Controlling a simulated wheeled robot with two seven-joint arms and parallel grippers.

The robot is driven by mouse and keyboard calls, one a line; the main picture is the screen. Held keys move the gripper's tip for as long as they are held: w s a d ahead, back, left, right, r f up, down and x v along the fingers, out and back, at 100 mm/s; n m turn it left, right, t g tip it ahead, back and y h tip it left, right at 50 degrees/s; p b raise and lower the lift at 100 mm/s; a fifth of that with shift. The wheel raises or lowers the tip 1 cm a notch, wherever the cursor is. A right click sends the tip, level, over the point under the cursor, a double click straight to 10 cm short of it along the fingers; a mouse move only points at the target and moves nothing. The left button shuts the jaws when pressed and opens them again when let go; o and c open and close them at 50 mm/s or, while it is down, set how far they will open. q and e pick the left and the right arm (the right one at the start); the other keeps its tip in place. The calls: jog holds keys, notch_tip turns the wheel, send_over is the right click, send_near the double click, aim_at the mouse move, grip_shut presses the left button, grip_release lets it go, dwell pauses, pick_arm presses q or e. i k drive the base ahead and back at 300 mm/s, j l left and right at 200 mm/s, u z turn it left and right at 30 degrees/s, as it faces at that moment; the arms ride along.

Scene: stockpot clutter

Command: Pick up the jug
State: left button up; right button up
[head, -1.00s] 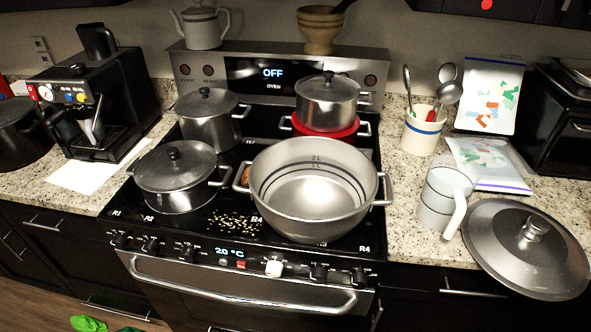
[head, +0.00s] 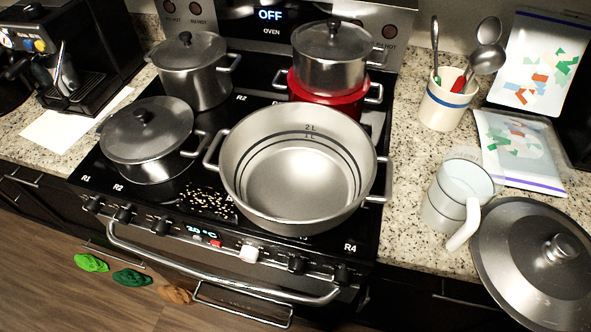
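The jug (head: 445,202) is a pale, translucent white vessel with a white handle toward its lower right. It stands upright on the granite counter, right of the stove. The large metal lid (head: 540,262) lies just to its right, very close to the handle; I cannot tell whether they touch. The open stockpot (head: 297,172) stands on the stove to the jug's left. Neither of my grippers shows in the head view.
A utensil crock (head: 446,104) with ladles stands behind the jug. Plastic bags with coloured pieces (head: 520,150) lie behind right. Lidded pots (head: 150,135) fill the stove's left. Small grains (head: 208,203) are scattered on the cooktop. Green items (head: 91,262) lie on the floor.

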aim_at(467, 179)
jog(key=z, duration=1.2)
